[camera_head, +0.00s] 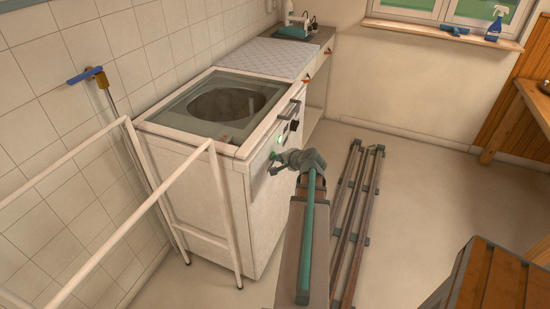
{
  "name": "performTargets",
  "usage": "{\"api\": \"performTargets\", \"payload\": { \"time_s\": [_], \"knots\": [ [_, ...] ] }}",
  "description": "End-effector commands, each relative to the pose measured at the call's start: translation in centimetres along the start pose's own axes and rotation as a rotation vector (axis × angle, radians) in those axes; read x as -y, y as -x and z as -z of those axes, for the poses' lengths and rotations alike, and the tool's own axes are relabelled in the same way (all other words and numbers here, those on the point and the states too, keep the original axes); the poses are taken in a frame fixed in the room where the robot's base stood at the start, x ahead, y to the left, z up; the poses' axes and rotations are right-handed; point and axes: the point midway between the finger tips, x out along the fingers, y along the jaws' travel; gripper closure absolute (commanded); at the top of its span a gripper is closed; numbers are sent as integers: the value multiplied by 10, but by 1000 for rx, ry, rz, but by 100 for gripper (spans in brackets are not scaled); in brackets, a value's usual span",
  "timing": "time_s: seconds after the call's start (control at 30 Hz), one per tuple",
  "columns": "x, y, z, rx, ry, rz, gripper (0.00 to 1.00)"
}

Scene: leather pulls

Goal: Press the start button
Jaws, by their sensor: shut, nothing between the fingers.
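A white washing machine (200,170) with a round opening under a glass-like top stands against the tiled wall. Its front panel faces right and carries a small lit green spot (279,139), a dark knob (294,125) and a handle (290,108). I cannot tell for sure whether the green spot is the start button. My gripper (271,164) is shut and empty, at the near end of the panel, just below the green spot. I cannot tell whether its fingertips touch the panel. Part of the panel is hidden behind my gripper.
A white tube rack (108,225) stands close in front of the machine on the left. A counter (275,57) with a patterned cover adjoins behind. Long rails (362,210) lie on the floor to the right. A wooden-topped box (495,285) is at lower right. Open floor lies beyond.

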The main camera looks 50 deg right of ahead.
Motion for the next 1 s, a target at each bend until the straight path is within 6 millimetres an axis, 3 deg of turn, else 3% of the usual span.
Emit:
{"api": "performTargets", "payload": {
  "time_s": [1.0],
  "knots": [
    [-2,2,1,2,0,0,100]
  ]
}}
